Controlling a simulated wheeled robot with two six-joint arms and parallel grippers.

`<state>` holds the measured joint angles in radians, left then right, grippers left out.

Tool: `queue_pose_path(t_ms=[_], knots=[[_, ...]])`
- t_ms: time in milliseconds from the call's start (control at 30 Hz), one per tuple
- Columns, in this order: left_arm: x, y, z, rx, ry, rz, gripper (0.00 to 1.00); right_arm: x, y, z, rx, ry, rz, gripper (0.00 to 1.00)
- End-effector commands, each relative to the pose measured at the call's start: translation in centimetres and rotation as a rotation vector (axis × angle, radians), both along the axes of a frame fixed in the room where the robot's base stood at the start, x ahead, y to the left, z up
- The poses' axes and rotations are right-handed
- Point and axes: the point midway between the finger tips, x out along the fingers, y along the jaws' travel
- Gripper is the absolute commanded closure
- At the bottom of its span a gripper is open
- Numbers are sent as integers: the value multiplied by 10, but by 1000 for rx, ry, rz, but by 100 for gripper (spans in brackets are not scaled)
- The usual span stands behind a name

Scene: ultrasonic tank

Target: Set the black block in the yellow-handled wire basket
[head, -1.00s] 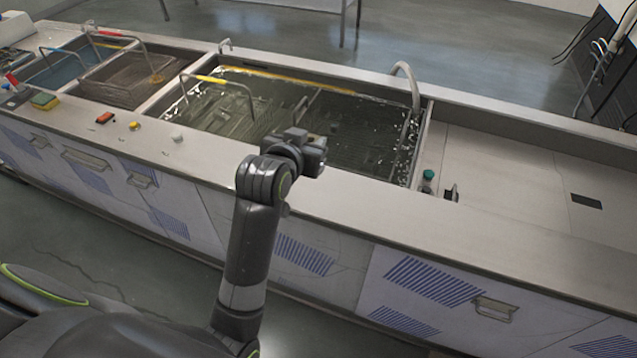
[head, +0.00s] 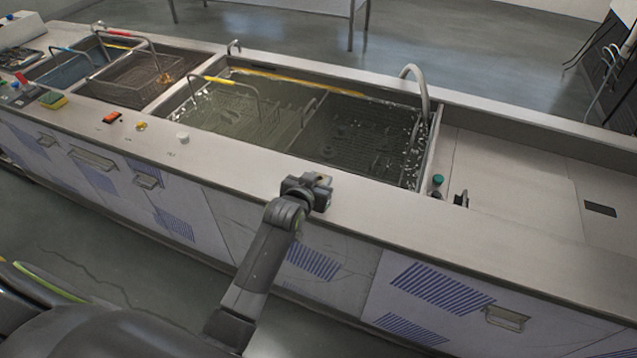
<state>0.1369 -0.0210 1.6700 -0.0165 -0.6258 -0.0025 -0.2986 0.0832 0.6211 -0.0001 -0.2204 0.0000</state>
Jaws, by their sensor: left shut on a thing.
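My left gripper (head: 318,190) is over the front ledge of the counter, just in front of the middle tank. It is shut on a small dark thing, which I take as the black block; it can hardly be told apart from the dark jaws. The yellow-handled wire basket (head: 240,112) sits in the water of the middle tank, in its left part. Its arched wire handle with a yellow grip (head: 215,80) stands above the water. The gripper is apart from the basket, to its right and nearer to me. My right gripper is out of view.
Left of the tank are a red-handled basket (head: 130,92) and a blue-handled one (head: 62,52). A curved tap (head: 420,88) stands at the tank's right end. A green-capped bottle (head: 437,187) and a flat dark rectangle (head: 600,208) are on the right. Knobs and a sponge (head: 52,99) line the front ledge.

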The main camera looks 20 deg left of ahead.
Motion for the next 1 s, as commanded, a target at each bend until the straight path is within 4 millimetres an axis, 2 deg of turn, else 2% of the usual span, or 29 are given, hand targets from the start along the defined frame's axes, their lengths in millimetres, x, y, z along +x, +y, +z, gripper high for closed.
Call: queue_pose_path(t_ms=[100,500,533,667,1000], knots=[[0,0,-10,0,-2,0,98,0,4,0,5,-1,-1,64],[0,0,-15,0,-3,0,98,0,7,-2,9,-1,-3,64],[0,0,-15,0,-1,0,65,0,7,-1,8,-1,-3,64],[0,0,-15,0,-1,0,48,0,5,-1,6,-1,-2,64],[0,0,-11,0,-2,0,47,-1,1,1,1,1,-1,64]])
